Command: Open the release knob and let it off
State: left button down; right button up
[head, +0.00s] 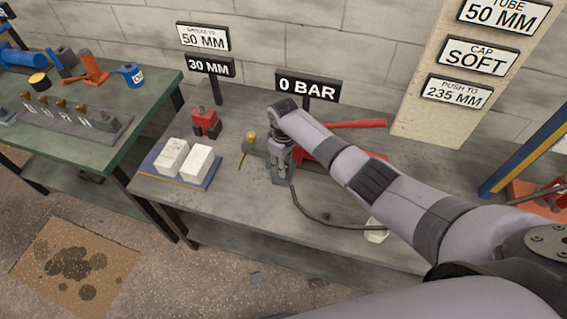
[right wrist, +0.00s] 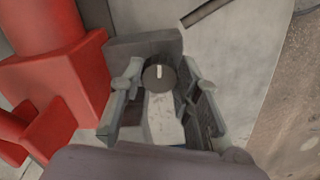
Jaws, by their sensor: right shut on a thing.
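The release knob (right wrist: 160,74) is a dark round knob with a white mark on its face, on a grey block beside the red pump (right wrist: 62,88). My right gripper (right wrist: 158,92) has its fingers on both sides of the knob and is shut on it. In the head view my right gripper (head: 282,165) points down at the left end of the red pump (head: 312,150) and hides the knob. A sign (head: 308,88) behind the pump reads 0 BAR. My left gripper is not in view.
A dark hose (head: 318,217) runs from near the gripper along the bench (head: 235,210). A brass-topped lever (head: 250,138), a red jack-like block (head: 206,122) and two white blocks on a blue tray (head: 160,176) stand left. A green table (head: 120,92) holds tools.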

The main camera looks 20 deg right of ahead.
dwell(0.3)
jog(key=o, duration=1.1)
jog(key=shift+o, duration=0.2)
jog(key=shift+r, duration=0.1)
notch_tip(320, 180, up, 12)
